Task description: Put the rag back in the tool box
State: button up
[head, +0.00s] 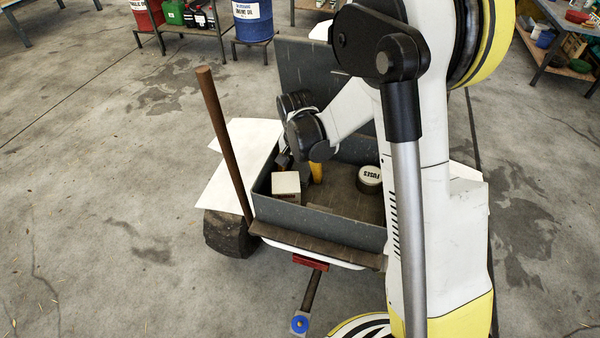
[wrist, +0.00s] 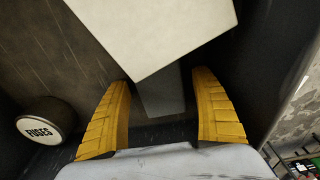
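The grey tool box (head: 318,224) stands open, its lid (head: 312,66) raised at the back. My gripper (head: 316,172) reaches down into its left half; one yellow finger shows in the head view. In the wrist view the two yellow fingers (wrist: 162,112) are wide apart, with no object visibly clamped. A pale block (head: 286,186) lies in the box's left part, just beyond the fingertips in the wrist view (wrist: 150,35). A plain grey piece (wrist: 162,94) shows beneath it, between the fingertips; I cannot tell what it is. I cannot make out a rag in either view.
A round fuses tin (head: 369,180) stands in the box's right part. A brown upright post (head: 224,140) rises by the box's left front corner. My arm hides the box's right side. Drums and laden benches (head: 572,30) stand behind; the floor at left is open.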

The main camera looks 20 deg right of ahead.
jog(key=s+r+n+t+p, duration=0.1)
jog(key=s+r+p, duration=0.25)
jog(key=r, duration=0.75)
jog(key=s+r+n+t+p, duration=0.15)
jog(key=s+r, duration=0.35)
jog(key=r, duration=0.5)
jog(key=s+r+n+t, duration=0.3)
jog(key=s+r+n, duration=0.1)
jog(key=s, duration=0.7)
jog(key=shift+s+y, duration=0.2)
jog(key=shift+y, duration=0.2)
jog(key=shift+r+n+t, duration=0.1)
jog(key=shift+n+t, duration=0.15)
